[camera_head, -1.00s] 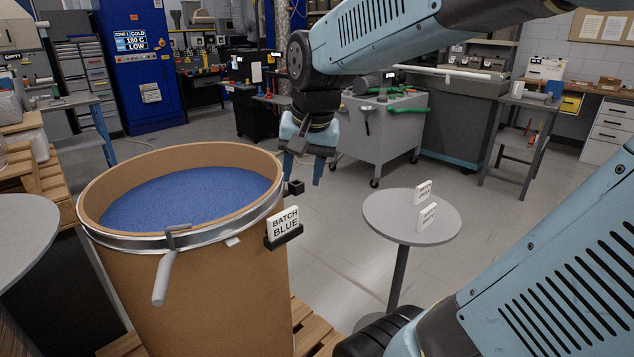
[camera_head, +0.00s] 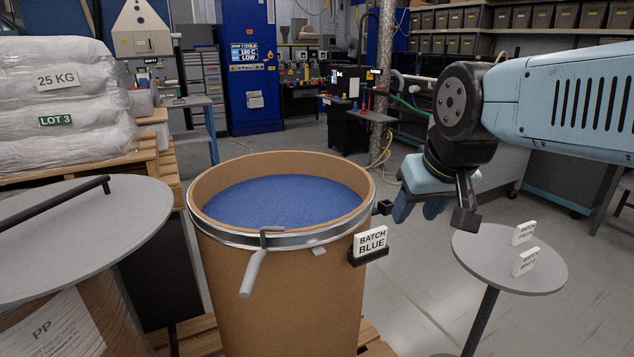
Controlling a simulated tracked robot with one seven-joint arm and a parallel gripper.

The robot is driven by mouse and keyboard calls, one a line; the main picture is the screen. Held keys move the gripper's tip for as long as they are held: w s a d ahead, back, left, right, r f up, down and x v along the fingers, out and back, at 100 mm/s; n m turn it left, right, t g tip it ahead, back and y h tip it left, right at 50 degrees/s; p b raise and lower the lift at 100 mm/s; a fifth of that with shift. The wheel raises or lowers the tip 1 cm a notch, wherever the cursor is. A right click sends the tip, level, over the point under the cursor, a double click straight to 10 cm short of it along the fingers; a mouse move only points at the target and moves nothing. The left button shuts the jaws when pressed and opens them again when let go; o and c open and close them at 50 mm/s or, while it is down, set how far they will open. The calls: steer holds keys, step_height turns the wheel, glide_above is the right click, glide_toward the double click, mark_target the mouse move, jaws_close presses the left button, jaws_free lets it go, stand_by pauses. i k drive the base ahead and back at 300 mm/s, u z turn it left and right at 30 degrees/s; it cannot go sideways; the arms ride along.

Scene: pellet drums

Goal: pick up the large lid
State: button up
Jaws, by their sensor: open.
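A large round grey lid (camera_head: 75,230) with a black bar handle (camera_head: 55,203) lies at the left, cut off by the picture's left edge. It rests on top of a brown drum with a PP label (camera_head: 50,335). My gripper (camera_head: 423,213) is open and empty, with its two dark fingertips spread apart. It hangs to the right of the open blue-pellet drum, well away from the grey lid.
The open drum (camera_head: 285,300) of blue pellets stands between the lid and my gripper, with a lever clamp and BATCH BLUE sign (camera_head: 370,241). A small round table (camera_head: 500,262) with two signs is at right. White sacks (camera_head: 65,105) are stacked behind the lid.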

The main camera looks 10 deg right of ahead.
mark_target(54, 236)
steer(key=u, duration=1.75)
steer(key=k, duration=0.9)
steer(key=i, duration=0.9)
steer(key=z, duration=0.1)
